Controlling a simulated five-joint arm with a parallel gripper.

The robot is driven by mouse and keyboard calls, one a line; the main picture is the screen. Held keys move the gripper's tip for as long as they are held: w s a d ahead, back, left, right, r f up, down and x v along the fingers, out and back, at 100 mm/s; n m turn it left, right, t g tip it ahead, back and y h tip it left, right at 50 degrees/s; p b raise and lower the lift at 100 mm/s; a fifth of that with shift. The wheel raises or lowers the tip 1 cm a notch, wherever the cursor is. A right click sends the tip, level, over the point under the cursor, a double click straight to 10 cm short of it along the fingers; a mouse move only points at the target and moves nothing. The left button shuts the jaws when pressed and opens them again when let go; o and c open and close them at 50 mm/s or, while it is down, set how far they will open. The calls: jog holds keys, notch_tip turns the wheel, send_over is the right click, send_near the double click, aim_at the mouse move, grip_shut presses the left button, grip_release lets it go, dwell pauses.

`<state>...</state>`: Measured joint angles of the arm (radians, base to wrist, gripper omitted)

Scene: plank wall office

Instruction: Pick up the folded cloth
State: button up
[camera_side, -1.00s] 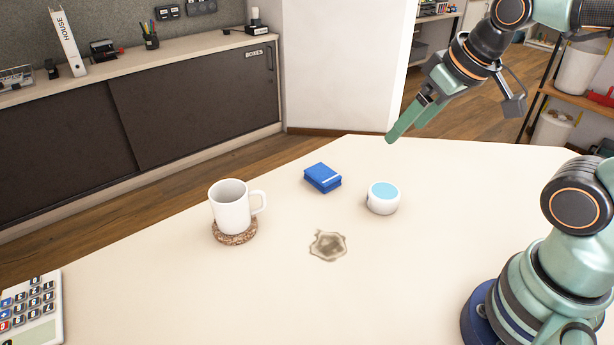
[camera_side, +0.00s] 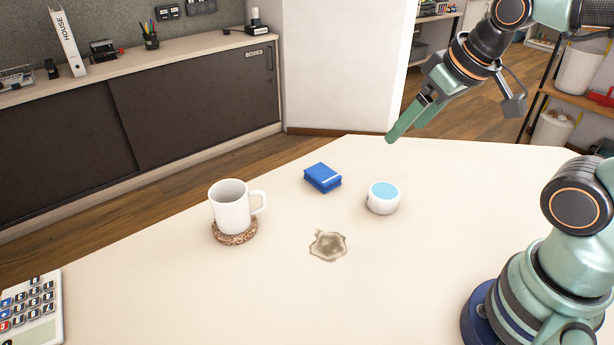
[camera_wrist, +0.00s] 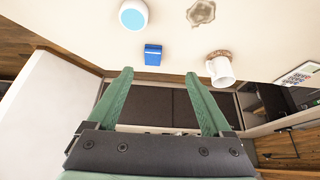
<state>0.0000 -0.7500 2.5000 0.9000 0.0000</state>
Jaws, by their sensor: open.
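The folded cloth (camera_side: 322,178) is a small blue block-like bundle with a pale stripe along one edge. It lies flat on the cream table, between the mug and the round white container. It also shows in the wrist view (camera_wrist: 153,54), above and between my fingers in the picture. My gripper (camera_side: 392,136) is up at the upper right in the side view, above the table's far edge and apart from the cloth. In the wrist view, my gripper (camera_wrist: 158,75) has its two green fingers spread wide with nothing between them.
A white mug (camera_side: 230,207) stands on a brown speckled coaster (camera_side: 235,237) left of the cloth. A white container with a light blue top (camera_side: 383,198) stands right of it. A brownish stain (camera_side: 328,245) lies in front. A calculator (camera_side: 32,312) is at the near left.

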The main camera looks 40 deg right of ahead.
jog(key=shift+o, duration=1.3)
jog(key=g, duration=0.6)
send_over(324, 174)
notch_tip(324, 174, down, 12)
jog(key=f, duration=0.7)
jog(key=shift+w+f, duration=0.1)
jog(key=shift+w, duration=0.1)
jog(key=shift+s+f, duration=0.1)
jog(key=shift+f, duration=2.6)
